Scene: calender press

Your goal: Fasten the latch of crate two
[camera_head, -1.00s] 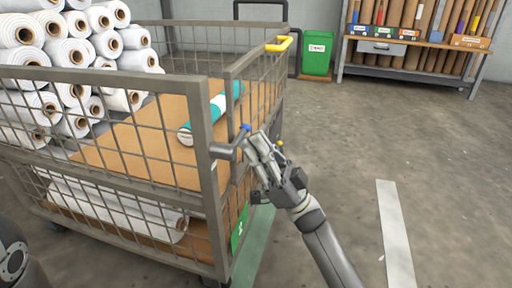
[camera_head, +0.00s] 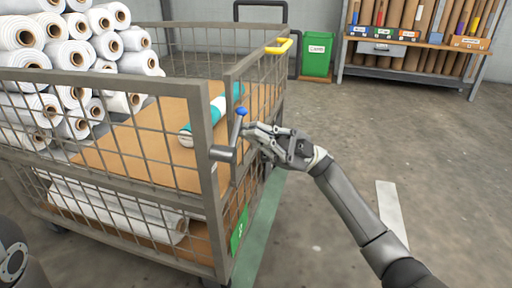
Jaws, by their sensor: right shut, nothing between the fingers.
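The wire-mesh crate (camera_head: 208,125) with grey posts fills the left of the head view. A green label (camera_head: 239,229) hangs low at its near corner; I cannot read its number surely. The latch (camera_head: 237,132) is on that corner: a grey barrel with a thin lever rising steeply to a blue knob (camera_head: 242,111). My right gripper (camera_head: 248,129) is shut and empty, with its fingertips just right of the lever, below the knob. I cannot tell whether they touch it. My left gripper is not in view.
A teal-and-white roll (camera_head: 200,133) lies on brown board inside the crate, and white rolls (camera_head: 70,55) are stacked at the left. A green bin (camera_head: 317,54) and a shelf of tubes (camera_head: 410,47) stand behind. Floor at right is clear.

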